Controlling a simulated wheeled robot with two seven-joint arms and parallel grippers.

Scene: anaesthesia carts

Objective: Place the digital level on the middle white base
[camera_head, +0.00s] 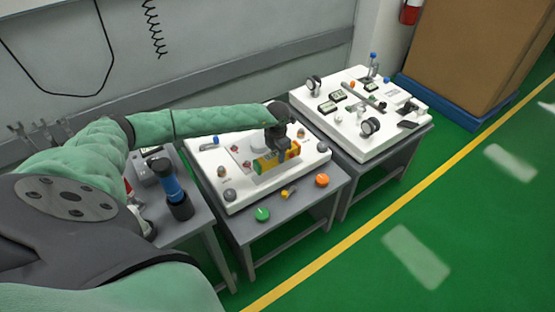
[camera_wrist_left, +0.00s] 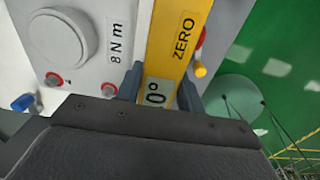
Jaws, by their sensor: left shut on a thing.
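The digital level is a yellow bar (camera_head: 265,165) with a small grey display reading 0° and a ZERO label, as the left wrist view (camera_wrist_left: 175,32) shows. My left gripper (camera_head: 277,146) is shut on it, with one finger (camera_wrist_left: 131,82) on each side. The level is over the middle white base (camera_head: 314,153), which lies on a grey table. I cannot tell whether the level touches the base. My left arm hides the back of that base. My right gripper is not in view.
An orange disc (camera_head: 322,180), a green disc (camera_head: 262,214) and a small yellow item (camera_head: 288,193) lie on the table's front edge. The right white base (camera_head: 345,145) carries several instruments. A blue-and-black tool (camera_head: 177,195) stands on the left table. Green floor is clear in front.

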